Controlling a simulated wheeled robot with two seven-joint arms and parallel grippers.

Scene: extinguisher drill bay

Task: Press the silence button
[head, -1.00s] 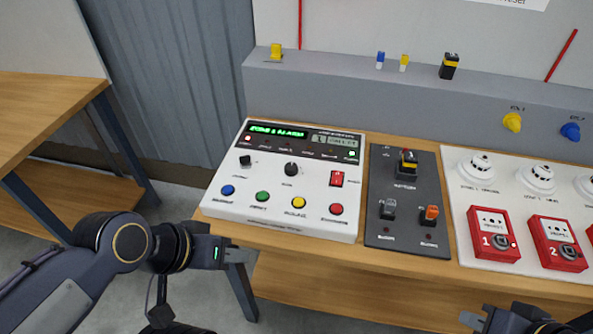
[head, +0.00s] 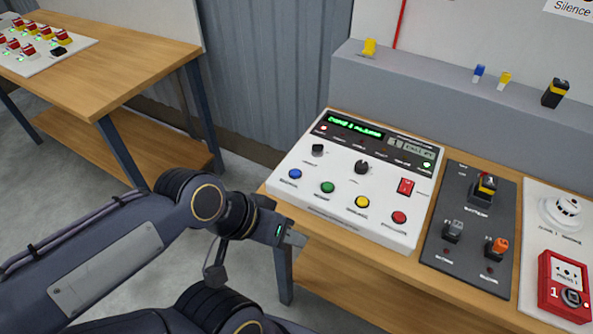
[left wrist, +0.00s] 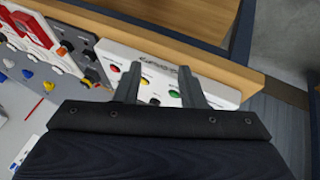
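The white control panel (head: 330,205) lies on the wooden bench with a lit green display. Along its front edge are a blue button (head: 295,174), a green button (head: 327,187), a yellow button (head: 362,202) and a red button (head: 399,217). Their labels are too small to read, so I cannot tell which is silence. My left gripper (head: 294,240) is in front of the panel's near left edge, apart from the buttons. In the left wrist view its two fingers (left wrist: 161,76) are spread and empty, with the panel (left wrist: 215,92) beyond. My right gripper is not in view.
A dark switch plate (head: 462,247) and a red call point (head: 566,285) stand to the right. Another wooden table (head: 110,75) is at the left. A grey ledge (head: 440,100) runs behind.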

